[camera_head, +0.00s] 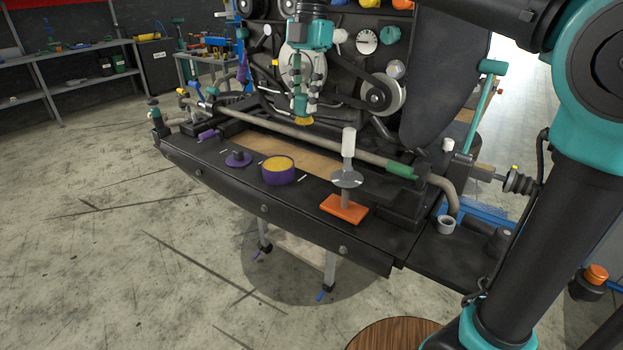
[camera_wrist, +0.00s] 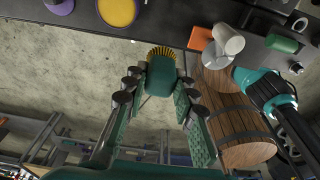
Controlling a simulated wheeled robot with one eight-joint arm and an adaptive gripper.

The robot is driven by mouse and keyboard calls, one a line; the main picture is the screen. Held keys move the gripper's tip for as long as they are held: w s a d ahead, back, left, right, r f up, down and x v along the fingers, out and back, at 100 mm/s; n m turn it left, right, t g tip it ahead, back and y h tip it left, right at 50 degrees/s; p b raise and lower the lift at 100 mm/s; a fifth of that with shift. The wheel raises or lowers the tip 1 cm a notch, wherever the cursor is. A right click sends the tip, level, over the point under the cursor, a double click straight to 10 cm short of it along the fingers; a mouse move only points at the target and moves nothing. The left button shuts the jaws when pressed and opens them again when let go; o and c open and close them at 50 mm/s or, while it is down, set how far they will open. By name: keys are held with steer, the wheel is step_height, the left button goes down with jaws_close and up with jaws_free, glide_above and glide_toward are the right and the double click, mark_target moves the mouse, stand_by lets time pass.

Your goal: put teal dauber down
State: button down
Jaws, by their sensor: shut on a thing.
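My gripper (camera_head: 303,88) is shut on the teal dauber (camera_head: 300,106) and holds it in the air, bristles down, above the black engine ledge. Its yellow bristle tip (camera_head: 303,121) points toward the ledge. In the wrist view the teal dauber (camera_wrist: 161,76) sits between my two fingers (camera_wrist: 160,88), with the yellow bristles (camera_wrist: 160,51) beyond the fingertips. A purple pot with yellow contents (camera_head: 279,177) stands on the ledge, below and left of the dauber and apart from it. It also shows at the top of the wrist view (camera_wrist: 136,18).
A purple disc with a peg (camera_head: 238,159) stands left of the pot. An orange base (camera_head: 344,208) with a pale post and grey disc stands right. A grey pipe with a green sleeve (camera_head: 403,171) runs behind. A wooden barrel (camera_wrist: 238,110) stands below the ledge.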

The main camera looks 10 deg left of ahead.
steer(key=shift+w+f, duration=0.1)
steer(key=shift+f, duration=0.05)
step_height(320, 180, down, 19)
steer(key=shift+f, duration=0.2)
stand_by(0.4)
steer(key=c, duration=1.2)
jaws_free()
steer(key=shift+f, duration=0.1)
steer(key=r, duration=0.4)
steer(key=w+r, duration=0.1)
steer(key=r, duration=0.7)
steer(key=shift+w+d, duration=0.35)
